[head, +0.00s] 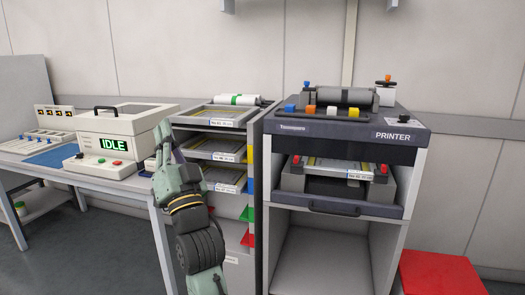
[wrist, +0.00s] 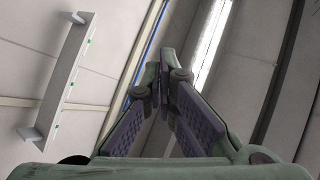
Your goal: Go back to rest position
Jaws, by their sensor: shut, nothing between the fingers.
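My gripper (head: 163,138) points upward in the head view, in front of the gap between the white machine and the tray rack. My arm below it rises from the bottom of the picture. In the wrist view my gripper (wrist: 165,82) has its fingers brought together at the tips, with nothing between them. Behind the fingers the wrist view shows only wall, a rail and a bright light strip.
A white machine (head: 128,130) reading IDLE stands on the left bench. A rack with several trays (head: 215,122) stands right behind my arm. The printer (head: 345,127) on its cabinet is right of it. A red box (head: 440,275) sits at bottom right. Floor at bottom left is clear.

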